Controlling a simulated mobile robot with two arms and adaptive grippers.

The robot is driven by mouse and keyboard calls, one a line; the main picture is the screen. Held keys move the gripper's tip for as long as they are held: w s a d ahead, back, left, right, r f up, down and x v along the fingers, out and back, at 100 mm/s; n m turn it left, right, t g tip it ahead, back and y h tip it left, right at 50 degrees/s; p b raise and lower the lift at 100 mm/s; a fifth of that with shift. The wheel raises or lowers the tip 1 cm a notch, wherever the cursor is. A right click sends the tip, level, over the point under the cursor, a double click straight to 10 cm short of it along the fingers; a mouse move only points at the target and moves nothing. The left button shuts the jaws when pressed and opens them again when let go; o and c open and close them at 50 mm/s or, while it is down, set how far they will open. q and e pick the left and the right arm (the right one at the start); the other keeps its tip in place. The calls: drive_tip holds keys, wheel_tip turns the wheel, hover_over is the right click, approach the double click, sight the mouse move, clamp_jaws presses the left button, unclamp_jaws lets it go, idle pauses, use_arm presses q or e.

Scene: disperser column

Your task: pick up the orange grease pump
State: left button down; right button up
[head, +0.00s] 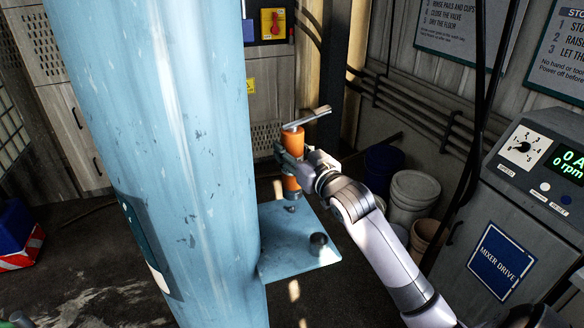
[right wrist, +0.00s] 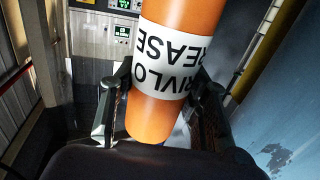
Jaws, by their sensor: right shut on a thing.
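The orange grease pump (head: 292,143) is upright in the head view, with a grey lever on top that points up to the right. My right gripper (head: 289,164) is shut on its body, above the blue shelf plate (head: 290,240) on the column. In the right wrist view, the pump (right wrist: 175,60) shows a white label with dark letters, and the fingers of my right gripper (right wrist: 160,100) sit on either side of it. I cannot tell how far the pump's lower end is from the plate. My left gripper is not in view.
The large blue column (head: 165,130) stands just left of the pump. A dark knob (head: 318,241) sits on the plate. The mixer drive console (head: 510,220) stands at the right. Buckets (head: 408,195) stand on the floor behind my right arm.

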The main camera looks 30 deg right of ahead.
sight(292, 123)
wheel_tip(292, 123, up, 14)
drive_tip(key=shift+f+b, duration=0.1)
drive_tip(key=shift+b, duration=0.3)
drive_tip(key=shift+w+f, duration=0.1)
drive_tip(key=shift+w, duration=0.05)
drive_tip(key=f+p, duration=0.2)
drive_tip(key=f, duration=0.1)
drive_tip(key=w+f+p, duration=0.1)
drive_tip(key=f+p, duration=0.1)
drive_tip(key=f, duration=0.2)
drive_tip(key=shift+w+d+f, duration=0.15)
drive_tip(key=shift+w+d, duration=0.05)
drive_tip(key=f, duration=0.2)
drive_tip(key=s+f+p, duration=0.1)
drive_tip(key=f, duration=0.1)
drive_tip(key=f+p, duration=0.1)
drive_tip(key=f, duration=0.1)
drive_tip(key=shift+s+a+f, duration=0.1)
drive_tip(key=shift+s+a, duration=0.1)
drive_tip(key=shift+s, duration=0.1)
drive_tip(key=shift+s+f, duration=0.1)
drive_tip(key=shift+f, duration=0.4)
wheel_tip(292, 123, down, 2)
drive_tip(key=shift+b, duration=1.1)
drive_tip(key=shift+f, duration=0.2)
drive_tip(key=shift+p, duration=0.45)
